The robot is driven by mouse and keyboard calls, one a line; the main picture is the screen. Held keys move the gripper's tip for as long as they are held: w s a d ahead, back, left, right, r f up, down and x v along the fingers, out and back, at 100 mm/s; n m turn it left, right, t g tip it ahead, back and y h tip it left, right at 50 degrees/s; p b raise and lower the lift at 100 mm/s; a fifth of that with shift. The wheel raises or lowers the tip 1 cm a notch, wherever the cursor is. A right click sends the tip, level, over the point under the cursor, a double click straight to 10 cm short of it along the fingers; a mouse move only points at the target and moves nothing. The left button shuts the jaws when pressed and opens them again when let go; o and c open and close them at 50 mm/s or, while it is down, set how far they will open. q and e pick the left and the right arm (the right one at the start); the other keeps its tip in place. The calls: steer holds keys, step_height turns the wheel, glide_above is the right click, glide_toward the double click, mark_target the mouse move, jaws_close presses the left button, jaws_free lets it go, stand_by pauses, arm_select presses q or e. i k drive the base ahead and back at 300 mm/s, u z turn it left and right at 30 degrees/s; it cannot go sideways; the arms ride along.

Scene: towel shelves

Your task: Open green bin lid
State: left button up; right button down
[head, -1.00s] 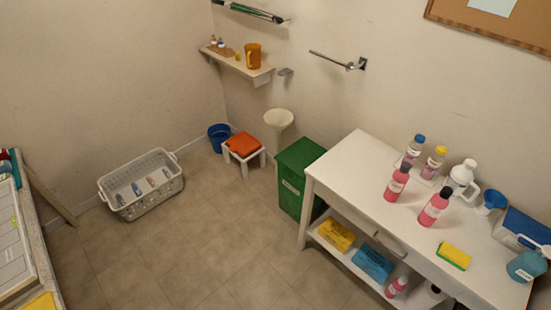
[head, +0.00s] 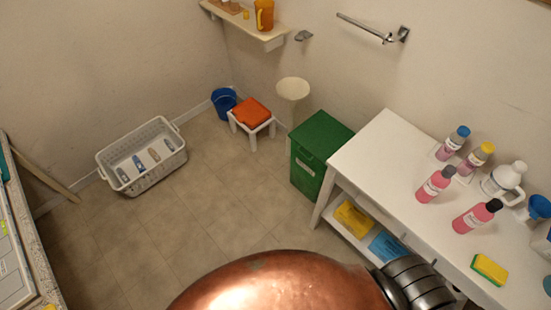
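The green bin (head: 307,176) stands on the floor against the back wall, just left of the white table. Its green lid (head: 322,136) lies flat on top and is closed. A pale label shows on its front face. A copper-coloured part of my own arm fills the bottom middle of the head view, well in front of the bin. Neither gripper shows in the head view.
The white table (head: 392,150) holds several bottles and a yellow sponge (head: 489,269). A white stool with an orange top (head: 253,111), a blue bucket (head: 223,101) and a white basket (head: 141,156) stand left of the bin. Open floor (head: 220,205) lies in front.

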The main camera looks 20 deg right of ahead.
mark_target(321, 135)
steer(key=u, duration=0.7)
steer(key=i, duration=1.1)
steer(key=z, duration=1.9)
